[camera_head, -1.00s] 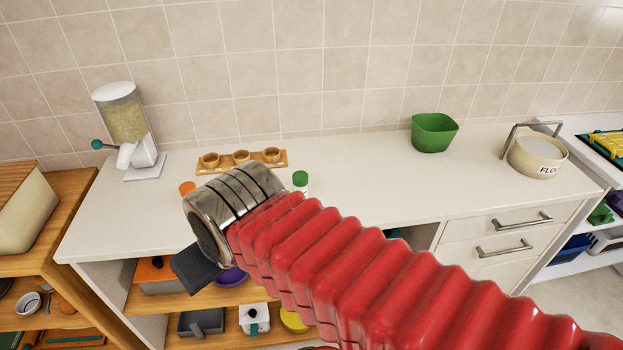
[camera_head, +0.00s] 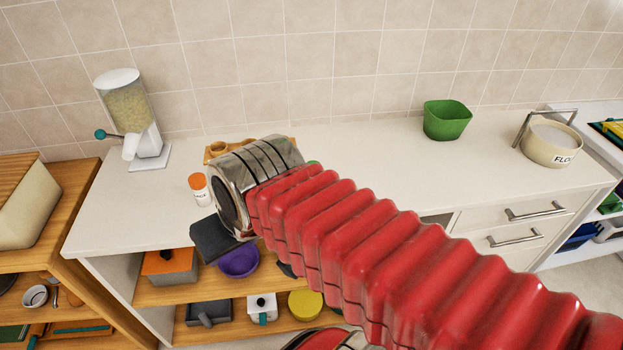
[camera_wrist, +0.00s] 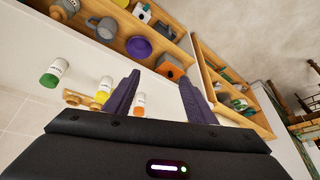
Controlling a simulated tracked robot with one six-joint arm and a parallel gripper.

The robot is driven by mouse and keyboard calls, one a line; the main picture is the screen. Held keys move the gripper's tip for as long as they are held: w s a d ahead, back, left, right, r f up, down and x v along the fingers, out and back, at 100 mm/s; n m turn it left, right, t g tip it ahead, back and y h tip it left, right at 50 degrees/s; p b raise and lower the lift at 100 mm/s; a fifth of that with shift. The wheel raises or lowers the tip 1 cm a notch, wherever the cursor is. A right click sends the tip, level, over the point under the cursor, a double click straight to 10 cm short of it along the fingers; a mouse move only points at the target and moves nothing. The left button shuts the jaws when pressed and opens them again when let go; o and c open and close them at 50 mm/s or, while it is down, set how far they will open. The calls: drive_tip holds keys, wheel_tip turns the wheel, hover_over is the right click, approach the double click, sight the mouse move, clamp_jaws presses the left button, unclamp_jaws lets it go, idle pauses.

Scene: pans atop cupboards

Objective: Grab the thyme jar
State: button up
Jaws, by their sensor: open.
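Several small white jars with coloured lids stand on the white counter; their labels are too small to read, so I cannot tell which is thyme. An orange-lidded jar (camera_head: 200,190) stands left of my wrist. In the wrist view are a green-lidded jar (camera_wrist: 53,73), a yellow-lidded jar (camera_wrist: 104,88) and the orange-lidded jar (camera_wrist: 139,104). My gripper (camera_wrist: 159,77) is open and empty. The orange-lidded jar is beside its left finger, which partly covers the yellow-lidded one. In the head view, a dark part of my gripper (camera_head: 213,240) shows at the counter's front edge.
The counter (camera_head: 370,165) is clear to the right, up to a green bowl (camera_head: 447,120) and flour pot (camera_head: 552,145). A dispenser (camera_head: 130,115) stands at the back left. A wooden holder (camera_head: 216,149) is partly behind my wrist.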

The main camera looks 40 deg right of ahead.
drive_tip(key=shift+o, duration=0.5)
drive_tip(key=w+d+f+m+g+y, duration=0.1)
drive_tip(key=w+d+f+m+y, duration=0.2)
drive_tip(key=m, duration=0.7)
drive_tip(key=shift+d+f+m, duration=0.3)
drive_tip(key=shift+d+f, duration=0.55)
drive_tip(key=shift+f, duration=0.1)
drive_tip(key=w+d+f+m+t, duration=0.1)
drive_tip(key=d+m+t, duration=0.3)
drive_tip(key=d+m, duration=0.7)
drive_tip(key=d+f+m+t+h, duration=0.1)
drive_tip(key=d+m+t, duration=0.4)
drive_tip(key=d+m, duration=0.7)
drive_tip(key=d+f, duration=0.1)
drive_tip(key=d, duration=0.4)
drive_tip(key=shift+w+d+h, duration=0.15)
drive_tip(key=shift+w+h, duration=0.15)
drive_tip(key=shift+w, duration=0.1)
drive_tip(key=shift+w, duration=0.1)
drive_tip(key=shift+x, duration=4.2)
drive_tip(key=shift+w, duration=0.1)
